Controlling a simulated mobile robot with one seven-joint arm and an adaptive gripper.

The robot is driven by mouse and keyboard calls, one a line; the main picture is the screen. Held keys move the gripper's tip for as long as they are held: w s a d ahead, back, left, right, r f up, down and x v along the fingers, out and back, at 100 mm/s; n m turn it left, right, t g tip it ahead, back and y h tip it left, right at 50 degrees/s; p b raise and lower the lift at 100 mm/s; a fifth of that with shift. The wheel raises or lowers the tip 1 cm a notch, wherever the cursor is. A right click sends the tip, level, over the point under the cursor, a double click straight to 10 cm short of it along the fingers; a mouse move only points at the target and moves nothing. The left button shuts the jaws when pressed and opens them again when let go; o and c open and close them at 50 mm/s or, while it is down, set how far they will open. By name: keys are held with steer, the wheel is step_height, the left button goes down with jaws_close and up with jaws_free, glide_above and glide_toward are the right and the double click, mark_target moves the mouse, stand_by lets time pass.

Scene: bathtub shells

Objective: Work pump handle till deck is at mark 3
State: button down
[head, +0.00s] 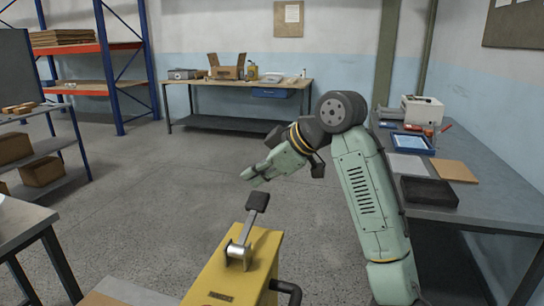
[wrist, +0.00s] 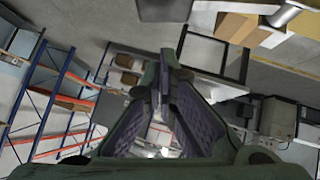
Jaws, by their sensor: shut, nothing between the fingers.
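The yellow pump body (head: 232,272) stands at the bottom centre of the head view. Its metal handle (head: 243,234) slants up from the top to a black grip (head: 257,201). My gripper (head: 248,178) is shut and empty, just above and slightly left of the grip, apparently apart from it. In the wrist view, the fingers (wrist: 166,62) come together at their tips. I cannot make out mark 3 or the deck's level.
A grey bench (head: 470,207) with trays and a black box (head: 429,191) runs along the right. A table corner (head: 20,225) is at left. A workbench (head: 200,82) and blue-orange shelving (head: 110,88) stand behind. The middle floor is clear.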

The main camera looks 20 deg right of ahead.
mark_target(258, 202)
steer(key=shift+w+d+f+p, duration=0.1)
steer(key=shift+d+f+p, duration=0.05)
steer(key=shift+f, duration=0.45)
steer(key=shift+w+d+f+p, duration=0.1)
steer(key=shift+w+f+p, duration=0.05)
steer(key=shift+f, duration=0.5)
steer(key=shift+w+d+f+p, duration=0.1)
steer(key=shift+d+f+p, duration=0.05)
steer(key=shift+f, duration=0.45)
steer(key=shift+a+f, duration=0.1)
